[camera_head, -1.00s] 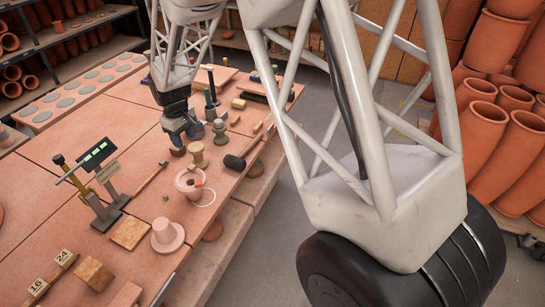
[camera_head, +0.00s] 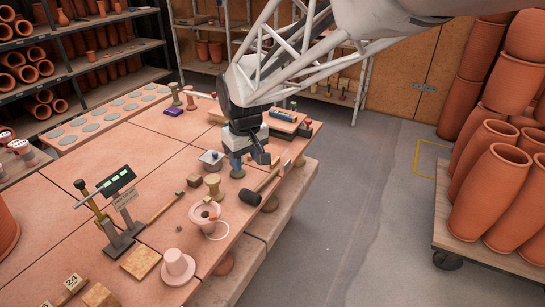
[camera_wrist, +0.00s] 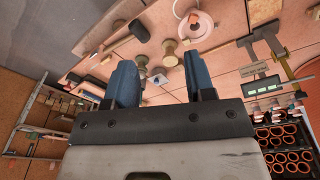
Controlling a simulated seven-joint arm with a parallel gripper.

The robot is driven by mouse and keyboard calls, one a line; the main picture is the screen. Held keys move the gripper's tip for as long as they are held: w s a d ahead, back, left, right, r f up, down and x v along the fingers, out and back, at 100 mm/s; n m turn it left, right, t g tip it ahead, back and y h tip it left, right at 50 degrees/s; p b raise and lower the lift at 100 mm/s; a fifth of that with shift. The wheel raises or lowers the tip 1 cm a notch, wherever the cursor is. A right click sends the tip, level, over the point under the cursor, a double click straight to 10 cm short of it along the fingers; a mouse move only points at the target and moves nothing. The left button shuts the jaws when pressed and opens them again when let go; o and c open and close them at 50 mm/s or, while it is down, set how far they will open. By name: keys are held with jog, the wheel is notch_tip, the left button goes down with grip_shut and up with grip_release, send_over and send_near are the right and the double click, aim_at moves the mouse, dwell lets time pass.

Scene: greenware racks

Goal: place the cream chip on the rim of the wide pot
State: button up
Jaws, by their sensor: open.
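A pale pink wide pot (camera_head: 205,213) stands near the table's right edge, with a small dark brown piece at its opening. In the wrist view the pot (camera_wrist: 194,24) shows at the top, the brown piece at its rim. I cannot pick out the cream chip with certainty in either view. My gripper (camera_head: 250,163) is above the table's right side, beyond the pot and apart from it. In the wrist view my gripper (camera_wrist: 160,75) has its two blue fingers spread, with nothing held between them.
A tan spool-shaped piece (camera_head: 213,185) and a black-headed mallet (camera_head: 250,196) are near the pot. A pink flanged piece (camera_head: 178,267) stands in front. A scale with a green display (camera_head: 118,182) is to the left. Stacked terracotta pots (camera_head: 493,180) fill a cart at right.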

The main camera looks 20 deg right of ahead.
jog(key=s+d+r+m, duration=0.1)
jog(key=s+d+m, duration=0.1)
jog(key=s, duration=0.9)
jog(key=s+d+r+m+t, duration=0.1)
jog(key=s+d, duration=0.4)
jog(key=s, duration=0.6)
jog(key=shift+s+d+r+m, duration=0.15)
jog(key=shift+s+r+m, duration=0.05)
jog(key=shift+r+m, duration=0.4)
